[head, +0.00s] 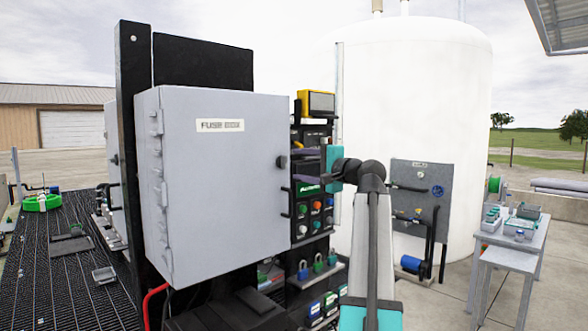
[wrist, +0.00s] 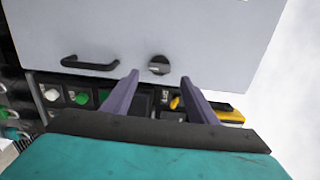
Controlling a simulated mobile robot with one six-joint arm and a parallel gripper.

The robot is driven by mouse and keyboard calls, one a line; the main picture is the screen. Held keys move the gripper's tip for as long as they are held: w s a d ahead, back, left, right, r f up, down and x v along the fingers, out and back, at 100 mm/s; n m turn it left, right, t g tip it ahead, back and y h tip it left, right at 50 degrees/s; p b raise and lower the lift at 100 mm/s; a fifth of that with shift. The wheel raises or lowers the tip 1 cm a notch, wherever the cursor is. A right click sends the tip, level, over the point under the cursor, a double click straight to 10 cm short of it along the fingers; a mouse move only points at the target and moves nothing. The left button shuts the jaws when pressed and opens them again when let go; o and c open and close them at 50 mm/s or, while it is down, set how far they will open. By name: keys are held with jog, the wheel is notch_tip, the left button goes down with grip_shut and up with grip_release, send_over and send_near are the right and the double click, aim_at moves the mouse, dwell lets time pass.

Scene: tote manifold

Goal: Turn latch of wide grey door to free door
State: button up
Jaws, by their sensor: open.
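The wide grey door (head: 225,185) is the front of a box labelled "FUSE BOX" and looks closed. Its latch (head: 282,161) is a dark round knob near the door's right edge. In the wrist view the same door (wrist: 215,35) fills the top, and the latch (wrist: 159,65) shows as a dark knob with a lighter face. My gripper (wrist: 160,79) is open, its two purple fingers apart with nothing between them. The latch appears just beyond the fingertips, roughly centred between them. I see no contact. In the head view my teal gripper body is right of the door.
A black bar handle (wrist: 90,64) is on the door, left of the latch in the wrist view. A panel of coloured buttons (head: 310,208) and a yellow device (head: 316,103) are close beside my gripper. A white tank (head: 420,100) stands behind.

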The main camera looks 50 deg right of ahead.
jog(key=s+b, duration=0.2)
jog(key=s, duration=0.6)
jog(key=shift+s+a, duration=0.35)
dwell(0.4)
